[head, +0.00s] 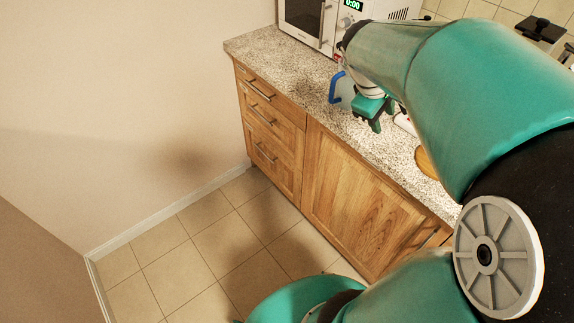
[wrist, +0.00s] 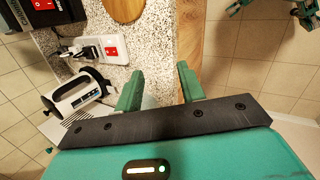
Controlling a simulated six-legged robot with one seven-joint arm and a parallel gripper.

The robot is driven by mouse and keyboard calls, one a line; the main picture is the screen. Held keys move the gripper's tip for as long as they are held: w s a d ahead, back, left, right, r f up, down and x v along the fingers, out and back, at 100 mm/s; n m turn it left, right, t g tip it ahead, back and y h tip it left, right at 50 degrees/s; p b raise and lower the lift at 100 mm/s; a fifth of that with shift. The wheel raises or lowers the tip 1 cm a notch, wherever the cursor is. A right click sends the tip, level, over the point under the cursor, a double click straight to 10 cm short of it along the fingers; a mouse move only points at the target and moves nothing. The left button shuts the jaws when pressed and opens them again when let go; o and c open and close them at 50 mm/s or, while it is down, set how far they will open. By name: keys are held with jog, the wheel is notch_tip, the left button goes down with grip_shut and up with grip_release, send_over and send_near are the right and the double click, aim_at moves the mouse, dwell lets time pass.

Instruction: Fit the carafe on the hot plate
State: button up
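A carafe with a blue handle (head: 335,87) and a pale see-through body stands on the speckled counter, close to the microwave, in the head view. My gripper (head: 372,110) is just to the right of it and hides part of its body. In the wrist view my gripper (wrist: 160,82) has its two green fingers spread apart, with bare counter showing between the tips. A pale patch low between the fingers may be the carafe, but I cannot tell. I cannot make out the hot plate in either view; my arm covers much of the counter.
A white microwave (head: 307,22) stands at the counter's far end. The tiled floor (head: 190,262) is clear.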

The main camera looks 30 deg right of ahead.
jog(key=s+a+m+t+y, duration=0.2)
jog(key=a, duration=1.1)
jog(key=s+a+r+m+t+y, duration=0.1)
jog(key=s+a+t+y, duration=0.1)
jog(key=a, duration=1.1)
jog(key=shift+s+a+m+t+y, duration=0.3)
jog(key=shift+a+m+t+y, duration=0.1)
jog(key=shift+t+y, duration=0.3)
jog(key=shift+d+r, duration=0.1)
jog(key=shift+d, duration=0.1)
